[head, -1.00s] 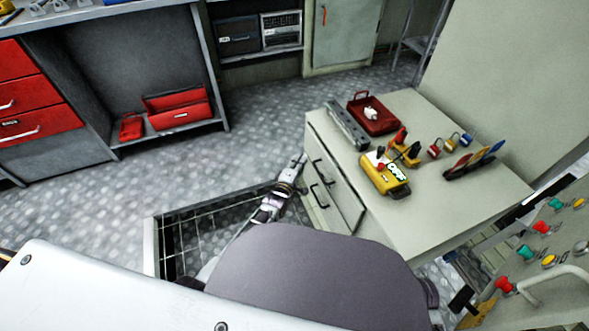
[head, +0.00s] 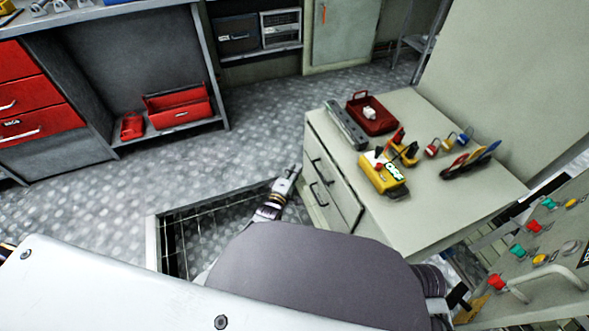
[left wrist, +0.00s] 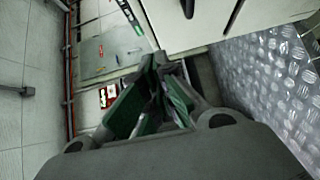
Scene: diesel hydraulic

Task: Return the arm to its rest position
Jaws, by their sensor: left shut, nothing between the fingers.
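My left gripper (head: 294,170) is low in the middle of the head view, beside the drawer side of the grey cabinet (head: 345,212). It is shut and empty, and its fingertips sit close to the drawer fronts; I cannot tell if they touch. In the left wrist view, the fingers (left wrist: 157,88) meet below the edge of a pale cabinet (left wrist: 185,22). My right gripper is not in view; part of my right arm shows at the lower right of the head view.
On the cabinet stand a red tray (head: 372,113), a grey bar-like box (head: 346,126), a yellow device (head: 382,174) and several padlocks. A control panel (head: 545,245) with buttons stands at the right. A floor grate (head: 180,235) lies at the left, and open metal floor beyond it.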

